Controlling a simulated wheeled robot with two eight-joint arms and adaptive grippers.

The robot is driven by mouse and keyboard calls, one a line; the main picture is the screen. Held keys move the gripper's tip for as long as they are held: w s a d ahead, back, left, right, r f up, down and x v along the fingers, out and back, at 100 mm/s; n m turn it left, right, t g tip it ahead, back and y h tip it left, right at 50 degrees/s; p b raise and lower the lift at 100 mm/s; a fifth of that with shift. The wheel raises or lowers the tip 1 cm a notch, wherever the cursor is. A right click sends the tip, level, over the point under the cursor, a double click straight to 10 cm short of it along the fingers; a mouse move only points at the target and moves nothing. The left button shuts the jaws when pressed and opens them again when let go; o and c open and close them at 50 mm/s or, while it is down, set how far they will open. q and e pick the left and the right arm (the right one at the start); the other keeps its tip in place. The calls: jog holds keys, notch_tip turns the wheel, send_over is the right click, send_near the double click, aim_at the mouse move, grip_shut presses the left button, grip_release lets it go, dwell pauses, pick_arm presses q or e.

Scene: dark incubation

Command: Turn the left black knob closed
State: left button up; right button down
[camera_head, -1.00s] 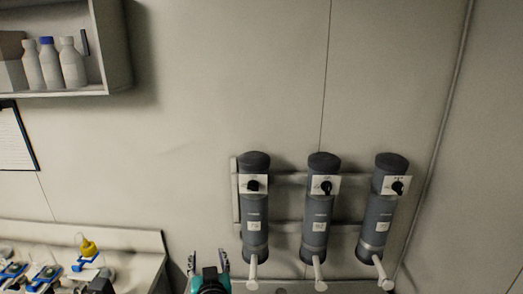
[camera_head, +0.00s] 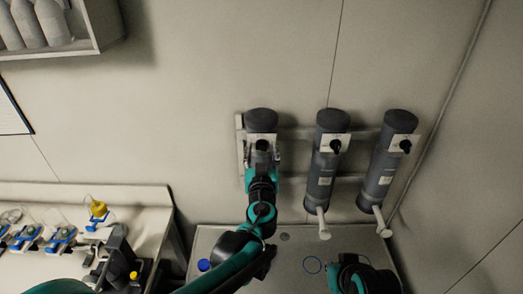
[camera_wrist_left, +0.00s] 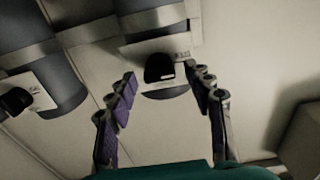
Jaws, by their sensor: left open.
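The left black knob (camera_head: 262,145) sits on a white plate on the leftmost dark grey cylinder (camera_head: 261,119) on the wall. My left gripper (camera_head: 262,158) is in front of this cylinder, at the knob's height or just below, and hides most of the cylinder's lower part. In the left wrist view the knob (camera_wrist_left: 159,68) lies just beyond and between the purple-padded fingertips (camera_wrist_left: 165,84), which stand apart on either side. No finger is seen touching it. My right arm shows at the lower right of the head view; its gripper cannot be made out.
Two more cylinders with black knobs, the middle one (camera_head: 326,166) and the right one (camera_head: 388,160), hang beside it. White spouts point down from them.

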pick_arm(q)
jog(key=shift+c, duration=0.3)
jog(key=c, duration=1.1)
jog(key=shift+w, duration=0.1)
jog(key=shift+m, duration=0.3)
jog(key=m+b, duration=0.1)
jog(key=m, duration=0.2)
jog(key=m+b, duration=0.1)
jog(key=m, duration=0.4)
jog(key=shift+d, duration=0.15)
jog(key=m, duration=0.4)
jog(key=shift+f+m+b, duration=0.15)
jog(key=shift+m+b, duration=0.15)
jog(key=m, duration=0.4)
jog(key=shift+d+m+b, duration=0.1)
jog(key=shift+m+b, duration=0.2)
jog(key=shift+f, duration=0.1)
